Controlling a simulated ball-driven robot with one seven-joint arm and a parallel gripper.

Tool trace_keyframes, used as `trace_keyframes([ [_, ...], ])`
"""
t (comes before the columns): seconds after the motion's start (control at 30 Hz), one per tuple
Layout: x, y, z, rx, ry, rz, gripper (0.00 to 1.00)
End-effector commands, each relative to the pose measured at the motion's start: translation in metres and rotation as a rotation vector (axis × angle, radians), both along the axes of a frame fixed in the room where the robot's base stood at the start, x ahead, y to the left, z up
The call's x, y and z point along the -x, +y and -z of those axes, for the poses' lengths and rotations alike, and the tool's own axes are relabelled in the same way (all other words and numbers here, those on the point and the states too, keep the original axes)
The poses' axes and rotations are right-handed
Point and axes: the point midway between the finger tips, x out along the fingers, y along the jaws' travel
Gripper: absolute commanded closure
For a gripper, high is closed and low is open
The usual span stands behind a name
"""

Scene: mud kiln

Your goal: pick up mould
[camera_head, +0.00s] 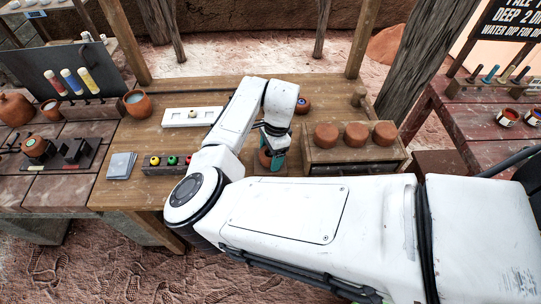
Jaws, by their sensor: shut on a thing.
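My gripper (273,157) is at the middle of the wooden table, pointing down, and is shut on a rounded reddish-brown thing (264,158). I take this to be the mould, but the gripper and arm hide much of it. I cannot tell whether it still touches the table. Three similar round reddish-brown pieces (355,135) sit in a row on a wooden box (318,155) to the right of my gripper.
A white slab (175,118), a clay cup (138,104) and a rack of coloured knobs (160,169) are left of my gripper. A grey stack (121,166) lies near the front left. A small round pot (303,105) is behind. Wooden posts (356,40) rise at the back.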

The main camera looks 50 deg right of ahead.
Motion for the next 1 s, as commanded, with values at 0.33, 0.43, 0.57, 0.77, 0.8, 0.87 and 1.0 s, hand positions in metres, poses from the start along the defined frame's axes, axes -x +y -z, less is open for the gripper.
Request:
trace_keyframes([
  [0.33, -0.001, 0.000, -0.019, 0.001, -0.003, 0.000, 0.62],
  [0.43, -0.001, 0.000, -0.038, 0.002, -0.004, 0.000, 0.62],
  [0.57, -0.001, 0.000, -0.064, 0.002, -0.004, 0.001, 0.62],
  [0.77, -0.001, 0.000, -0.092, 0.001, -0.002, 0.001, 0.62],
  [0.8, 0.000, 0.000, -0.096, 0.000, -0.002, 0.000, 0.62],
  [0.87, 0.000, 0.000, -0.101, 0.001, -0.002, 0.000, 0.62],
  [1.0, 0.000, 0.000, -0.109, 0.000, 0.000, 0.000, 0.62],
])
